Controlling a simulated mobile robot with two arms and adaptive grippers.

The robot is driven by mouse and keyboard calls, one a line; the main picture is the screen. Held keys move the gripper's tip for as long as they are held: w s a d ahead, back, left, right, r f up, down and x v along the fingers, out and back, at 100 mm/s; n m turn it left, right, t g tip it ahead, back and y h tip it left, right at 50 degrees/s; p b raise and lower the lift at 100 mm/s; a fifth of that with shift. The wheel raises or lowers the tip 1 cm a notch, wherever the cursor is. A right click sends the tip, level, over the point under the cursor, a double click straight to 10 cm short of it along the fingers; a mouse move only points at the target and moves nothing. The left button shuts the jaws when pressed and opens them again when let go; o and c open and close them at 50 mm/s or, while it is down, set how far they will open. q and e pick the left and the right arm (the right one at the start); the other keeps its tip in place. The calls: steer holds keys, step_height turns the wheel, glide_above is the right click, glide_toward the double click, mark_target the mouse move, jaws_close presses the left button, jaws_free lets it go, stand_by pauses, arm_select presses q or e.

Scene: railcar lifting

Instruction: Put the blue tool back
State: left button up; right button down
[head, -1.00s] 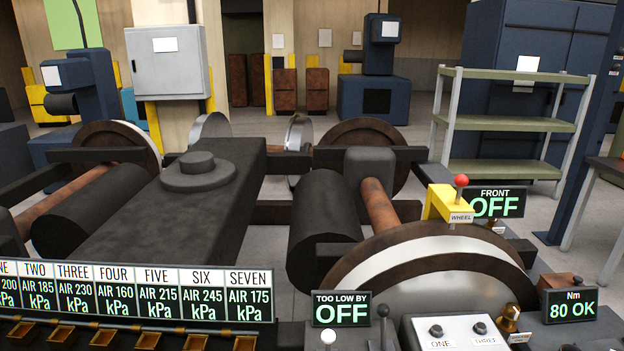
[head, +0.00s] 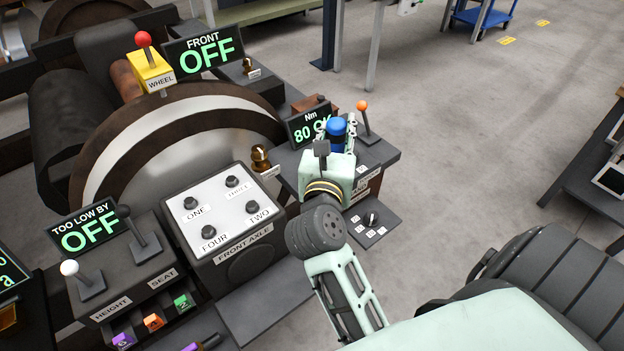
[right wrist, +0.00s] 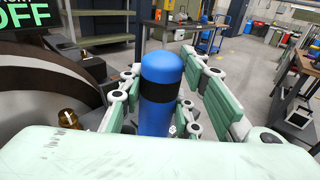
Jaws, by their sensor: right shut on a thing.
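The blue tool (head: 336,127) is a blue cylinder with a black band, standing upright between the fingers of my right gripper (head: 337,140). It also fills the middle of the right wrist view (right wrist: 160,88), with a pale green finger of my right gripper (right wrist: 165,105) on each side. My right gripper is shut on the blue tool, over the dark bench at the right of the wheel. The tool's lower end is hidden, so I cannot tell whether it touches the bench. My left gripper is not in view.
The "80 OK" display (head: 309,124) stands just left of the gripper and an orange-topped lever (head: 363,116) just right. A brass fitting (head: 260,158) and the white button panel (head: 222,208) lie further left. Open floor (head: 440,120) spreads to the right.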

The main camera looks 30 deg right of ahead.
steer(key=shift+w+d+r+m+g+h, duration=0.15)
steer(key=shift+w+d+m+g+h, duration=0.15)
steer(key=shift+w+d, duration=0.25)
steer(key=shift+w, duration=0.1)
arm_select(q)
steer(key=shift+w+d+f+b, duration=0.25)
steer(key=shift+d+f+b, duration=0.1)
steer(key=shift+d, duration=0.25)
arm_select(e)
steer(key=w+d+f, duration=0.1)
steer(key=w+f, duration=1)
steer(key=shift+w+d, duration=0.15)
steer(key=shift+d, duration=0.25)
steer(key=shift+f, duration=0.15)
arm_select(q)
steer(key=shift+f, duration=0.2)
arm_select(e)
steer(key=c, duration=1.3)
jaws_free()
